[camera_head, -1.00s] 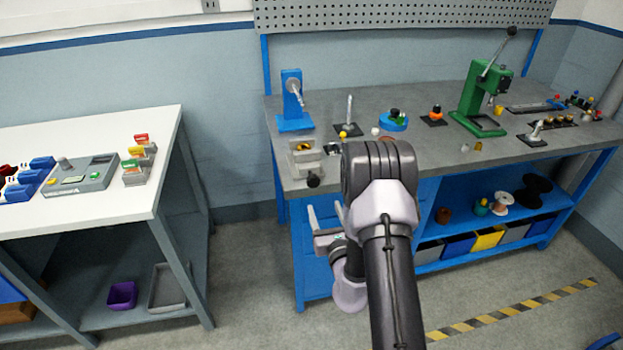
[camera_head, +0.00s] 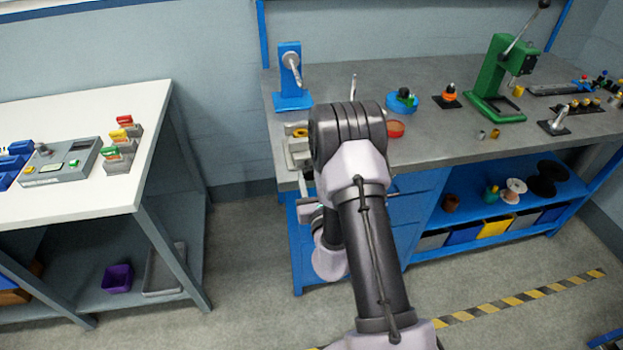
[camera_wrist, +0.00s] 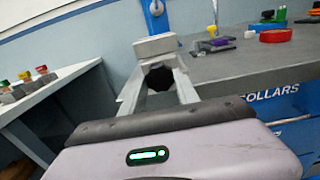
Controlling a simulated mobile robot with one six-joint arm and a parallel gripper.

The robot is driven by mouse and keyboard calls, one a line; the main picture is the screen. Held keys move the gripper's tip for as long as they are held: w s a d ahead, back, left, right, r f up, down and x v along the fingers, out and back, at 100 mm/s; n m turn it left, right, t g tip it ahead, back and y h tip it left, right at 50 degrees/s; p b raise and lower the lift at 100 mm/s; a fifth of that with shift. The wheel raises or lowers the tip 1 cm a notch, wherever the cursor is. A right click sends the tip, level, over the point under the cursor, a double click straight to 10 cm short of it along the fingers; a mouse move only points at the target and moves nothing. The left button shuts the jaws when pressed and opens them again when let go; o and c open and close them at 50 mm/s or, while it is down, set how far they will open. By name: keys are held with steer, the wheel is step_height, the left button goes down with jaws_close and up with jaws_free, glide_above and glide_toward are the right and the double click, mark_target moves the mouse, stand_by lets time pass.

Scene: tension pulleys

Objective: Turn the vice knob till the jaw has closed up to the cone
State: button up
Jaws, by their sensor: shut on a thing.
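The grey vice (camera_head: 293,158) stands at the left front corner of the grey bench, partly hidden by my arm in the head view. A small yellow piece (camera_head: 300,133) shows at its top; I cannot tell if it is the cone. In the wrist view the vice (camera_wrist: 155,46) is straight ahead, and its dark knob (camera_wrist: 160,76) sits between my two fingers. My gripper (camera_wrist: 160,84) is shut on the knob. It also shows low at the bench front in the head view (camera_head: 305,184). The jaw gap is hidden.
A blue stand with a crank (camera_head: 292,80) is behind the vice. A red dish (camera_head: 395,129), a blue round fixture (camera_head: 402,102) and a green press (camera_head: 497,80) stand to the right. A white table (camera_head: 80,200) is to the left, with open floor between.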

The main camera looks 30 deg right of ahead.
jaws_close()
steer(key=m+p, duration=0.2)
steer(key=shift+r+m, duration=0.2)
steer(key=shift+m, duration=0.2)
steer(key=m+p, duration=0.2)
steer(key=m, duration=0.2)
steer(key=shift+p, duration=0.35)
steer(key=m+p, duration=0.2)
steer(key=m, duration=0.2)
steer(key=shift+w, duration=0.1)
steer(key=shift+m+p, duration=0.65)
steer(key=shift+m, duration=0.85)
